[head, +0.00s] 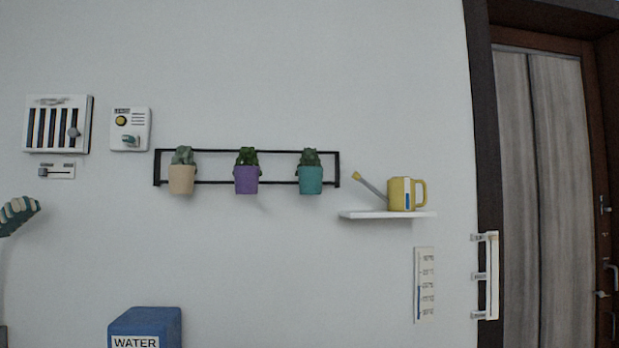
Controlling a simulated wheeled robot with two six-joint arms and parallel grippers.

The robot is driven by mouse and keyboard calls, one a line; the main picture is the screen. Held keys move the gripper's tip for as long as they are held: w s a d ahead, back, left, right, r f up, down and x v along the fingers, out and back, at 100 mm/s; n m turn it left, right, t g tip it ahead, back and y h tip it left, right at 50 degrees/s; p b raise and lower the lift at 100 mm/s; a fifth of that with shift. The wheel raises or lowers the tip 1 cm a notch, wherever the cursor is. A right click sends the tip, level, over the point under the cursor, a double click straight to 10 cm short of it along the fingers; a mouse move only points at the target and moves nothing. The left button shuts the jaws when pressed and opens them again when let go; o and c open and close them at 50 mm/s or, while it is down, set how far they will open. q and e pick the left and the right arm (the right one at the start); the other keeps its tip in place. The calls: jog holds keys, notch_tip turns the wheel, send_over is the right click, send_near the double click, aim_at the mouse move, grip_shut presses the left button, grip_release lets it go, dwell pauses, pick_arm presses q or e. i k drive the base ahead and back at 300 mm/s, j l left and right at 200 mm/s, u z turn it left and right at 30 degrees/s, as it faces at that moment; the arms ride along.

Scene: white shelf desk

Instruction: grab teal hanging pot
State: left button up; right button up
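The teal hanging pot (311,180) is the rightmost of three pots on a black wall rail (282,151). It is upright and holds a dark green plant (310,157). The purple pot (246,180) hangs in the middle and the beige pot (181,180) at the left, each with a green plant. Neither of my grippers can be made out in the head view, and nothing touches the teal pot.
A white shelf (385,215) with a yellow watering can (400,195) is right of the teal pot, its spout near the rail's end. A blue WATER box (150,325) is below left. A teal-and-cream striped object (18,215) is at the left edge. Wall below the pots is clear.

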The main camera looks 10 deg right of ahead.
aim_at(311, 176)
jog(key=i+l, duration=0.15)
jog(key=l, duration=0.25)
jog(key=i+l, duration=0.15)
jog(key=l, duration=0.25)
jog(key=i+l, duration=0.15)
jog(key=l, duration=0.25)
jog(key=i+l, duration=0.15)
jog(key=l, duration=0.2)
jog(key=i+l+u, duration=0.1)
jog(key=l, duration=0.3)
